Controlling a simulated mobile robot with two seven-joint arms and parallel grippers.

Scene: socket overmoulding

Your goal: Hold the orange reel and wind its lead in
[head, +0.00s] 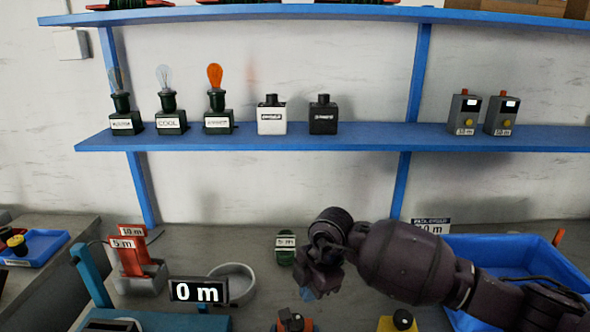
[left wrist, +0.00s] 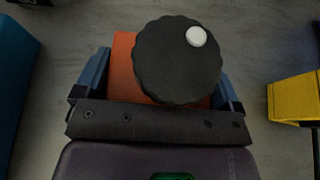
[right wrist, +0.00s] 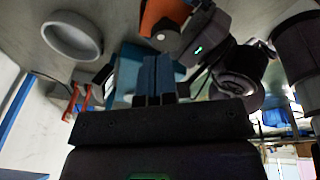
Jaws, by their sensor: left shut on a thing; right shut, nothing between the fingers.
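The orange reel (left wrist: 122,65) with a round black knob and white crank button (left wrist: 178,58) is between the blue fingers of my left gripper (left wrist: 160,85), which is shut on its sides. The reel's top shows at the bottom edge of the head view (head: 292,323); the left gripper is not clearly visible there. My right gripper (head: 316,292) is shut and empty, a little above and beyond the reel. In the right wrist view its closed fingers (right wrist: 160,75) are apart from the orange reel (right wrist: 160,18). I cannot make out the lead.
A display reading "0 m" (head: 197,291) stands left of the reel, near a grey ring dish (head: 234,272) and red holders marked 5 m and 10 m (head: 132,252). A yellow reel (head: 398,322) is to the right. A blue bin (head: 500,250) stands behind my right arm. A blue shelf (head: 360,137) holds lamps.

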